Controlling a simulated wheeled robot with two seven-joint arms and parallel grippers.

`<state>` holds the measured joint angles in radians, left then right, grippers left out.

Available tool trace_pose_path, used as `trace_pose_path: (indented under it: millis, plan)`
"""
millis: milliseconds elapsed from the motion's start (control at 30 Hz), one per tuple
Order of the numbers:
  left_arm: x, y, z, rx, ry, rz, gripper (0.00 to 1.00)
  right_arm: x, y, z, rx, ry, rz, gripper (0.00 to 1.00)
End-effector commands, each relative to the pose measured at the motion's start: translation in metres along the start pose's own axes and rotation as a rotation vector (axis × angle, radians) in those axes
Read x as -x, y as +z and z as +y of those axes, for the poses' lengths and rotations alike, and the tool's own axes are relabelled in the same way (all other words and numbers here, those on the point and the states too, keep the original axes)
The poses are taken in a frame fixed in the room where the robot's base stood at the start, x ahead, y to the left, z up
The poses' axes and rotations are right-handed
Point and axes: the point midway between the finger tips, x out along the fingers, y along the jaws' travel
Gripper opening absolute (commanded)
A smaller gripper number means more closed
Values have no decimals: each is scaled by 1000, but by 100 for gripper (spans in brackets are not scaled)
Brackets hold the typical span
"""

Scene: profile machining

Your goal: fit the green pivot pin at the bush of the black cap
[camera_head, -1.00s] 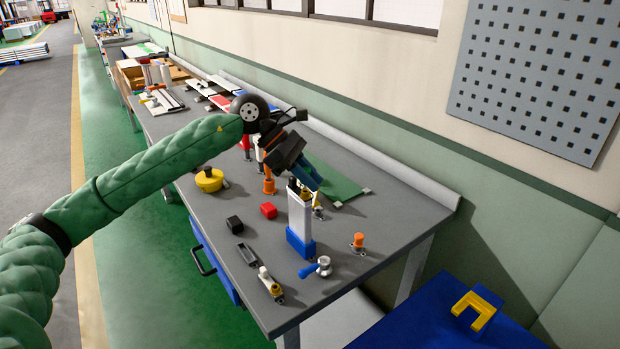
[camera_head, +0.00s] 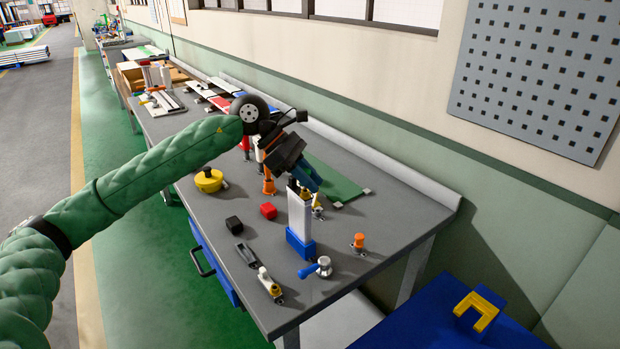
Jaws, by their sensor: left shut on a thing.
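My left gripper (camera_head: 308,184) is at the top of the upright white profile (camera_head: 299,215), its blue fingers tilted down. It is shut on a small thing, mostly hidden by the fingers. From its place I take this to be the green pivot pin, but I cannot make out its colour. The profile stands in a blue foot (camera_head: 300,245). A small dark part, seemingly the black cap (camera_head: 293,185), sits on the profile's top, with a yellowish bit, perhaps the bush, beside it at the fingertips. Whether pin and bush touch, I cannot tell. My right gripper is not in view.
On the grey bench (camera_head: 350,290) are a black block (camera_head: 234,225), a red block (camera_head: 268,210), a yellow round thing (camera_head: 209,181), a blue-handled clamp (camera_head: 318,267) and an orange-topped piece (camera_head: 358,241). A green mat (camera_head: 335,183) lies behind. The front right is mostly clear.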

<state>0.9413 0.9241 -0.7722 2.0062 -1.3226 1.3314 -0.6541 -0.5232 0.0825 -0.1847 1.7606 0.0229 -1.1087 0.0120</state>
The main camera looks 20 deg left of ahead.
Motion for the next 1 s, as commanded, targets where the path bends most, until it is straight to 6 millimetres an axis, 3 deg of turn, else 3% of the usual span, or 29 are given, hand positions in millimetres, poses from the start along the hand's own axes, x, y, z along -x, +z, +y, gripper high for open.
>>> trace_pose_path:
  millis: [1000]
  plan:
    - [-13, -13, 0, 0, 0, 0, 0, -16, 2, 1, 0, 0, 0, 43]
